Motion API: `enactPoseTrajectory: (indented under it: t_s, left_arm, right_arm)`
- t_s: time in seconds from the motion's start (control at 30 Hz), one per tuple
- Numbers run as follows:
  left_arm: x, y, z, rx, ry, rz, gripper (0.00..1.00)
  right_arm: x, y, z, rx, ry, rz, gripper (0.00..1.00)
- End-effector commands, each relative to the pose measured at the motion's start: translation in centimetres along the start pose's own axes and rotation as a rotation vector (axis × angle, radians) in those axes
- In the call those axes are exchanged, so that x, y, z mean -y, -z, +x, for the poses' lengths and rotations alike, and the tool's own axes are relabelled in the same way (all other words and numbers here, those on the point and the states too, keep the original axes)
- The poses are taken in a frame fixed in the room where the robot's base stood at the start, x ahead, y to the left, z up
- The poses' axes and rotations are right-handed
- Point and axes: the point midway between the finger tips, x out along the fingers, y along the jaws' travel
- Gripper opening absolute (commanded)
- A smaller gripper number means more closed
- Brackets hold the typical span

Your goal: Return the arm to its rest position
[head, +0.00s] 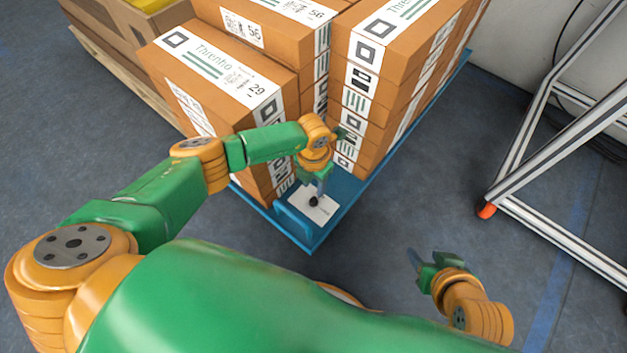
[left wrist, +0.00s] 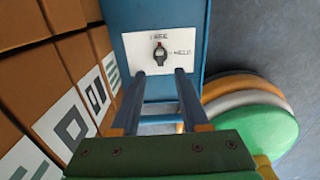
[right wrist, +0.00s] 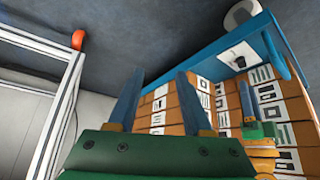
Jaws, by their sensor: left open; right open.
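My left gripper (head: 321,186) is open above the front end of the blue cart (head: 311,244). My right gripper (head: 425,262) is open and empty over the floor, right of the cart. The right wrist view shows its spread fingers (right wrist: 159,76) with the cart and my left gripper beyond.
Stacked brown boxes (head: 215,75) with printed labels fill the cart behind and beside my left gripper. A metal frame (head: 545,130) with an orange foot stands at the right. A wooden pallet (head: 123,83) is at the upper left. The floor between cart and frame is clear.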

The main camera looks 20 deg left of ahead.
Motion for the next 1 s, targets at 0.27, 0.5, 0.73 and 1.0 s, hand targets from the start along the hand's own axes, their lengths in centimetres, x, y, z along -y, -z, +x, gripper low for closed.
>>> enactPoseTrajectory:
  t_s: [0.27,0.5,0.73,1.0]
  left_arm:
    - [0.0,0.0,-0.2,0.0,0.0,0.0,0.45]
    - [0.0,0.0,-0.2,0.0,0.0,0.0,0.45]
    - [10.2,-1.1,-0.8,0.131,0.376,0.001,0.45]
    - [20.4,-8.2,-21.6,0.663,1.559,-0.749,0.45]
  right_arm:
    - [-0.1,-0.9,-0.1,0.043,-0.001,0.002,0.5]
    - [-0.1,-0.9,-0.1,0.042,-0.001,0.002,0.5]
    - [-0.1,-1.3,-0.1,0.06,-0.003,0.002,0.5]
    - [-0.4,-3.0,-0.3,0.134,-0.011,0.003,0.5]
